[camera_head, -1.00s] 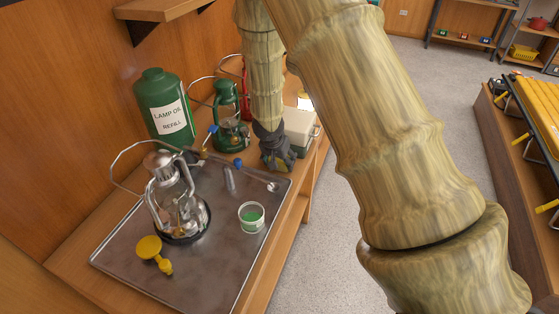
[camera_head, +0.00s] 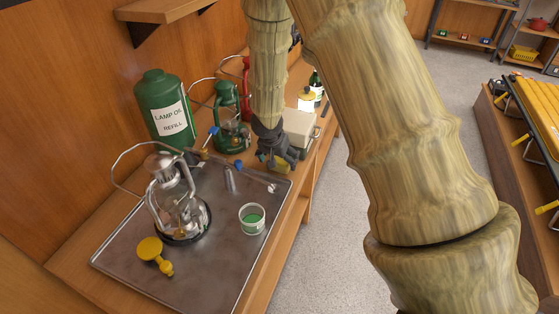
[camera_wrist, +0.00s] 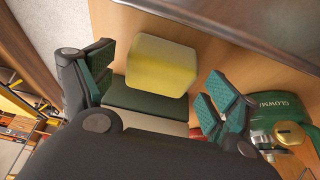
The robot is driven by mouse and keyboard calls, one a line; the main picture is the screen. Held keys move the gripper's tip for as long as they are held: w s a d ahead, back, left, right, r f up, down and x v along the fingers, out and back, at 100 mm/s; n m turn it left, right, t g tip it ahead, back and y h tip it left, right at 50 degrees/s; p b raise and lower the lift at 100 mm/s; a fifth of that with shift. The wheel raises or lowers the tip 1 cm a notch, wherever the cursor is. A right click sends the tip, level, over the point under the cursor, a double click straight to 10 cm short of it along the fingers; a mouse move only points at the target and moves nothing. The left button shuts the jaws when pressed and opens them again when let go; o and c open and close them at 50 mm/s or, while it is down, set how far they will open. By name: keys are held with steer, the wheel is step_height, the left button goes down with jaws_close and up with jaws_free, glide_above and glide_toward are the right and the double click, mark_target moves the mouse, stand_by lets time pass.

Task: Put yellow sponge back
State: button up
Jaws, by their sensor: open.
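The yellow sponge (camera_wrist: 161,66) lies on the wooden counter close to the metal tray's edge in the wrist view. In the head view only a small yellow part (camera_head: 281,166) shows beneath my gripper (camera_head: 277,157). My gripper is open, with its green pads on the left and right sides of the sponge in the wrist view, gaps visible beside it. A dark green surface adjoins the sponge on the near side; I cannot tell whether it belongs to the sponge or to the beige box (camera_head: 298,128) behind.
The metal tray (camera_head: 115,262) holds a silver lantern (camera_head: 178,208), a yellow funnel (camera_head: 150,250) and a green-filled jar (camera_head: 252,218). A green lantern (camera_head: 229,120) and a green lamp oil container (camera_head: 163,108) stand behind. The counter's front edge is close on the right.

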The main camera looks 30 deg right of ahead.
steer(key=v, duration=0.9)
steer(key=shift+r+p, duration=0.35)
steer(key=shift+s, duration=0.1)
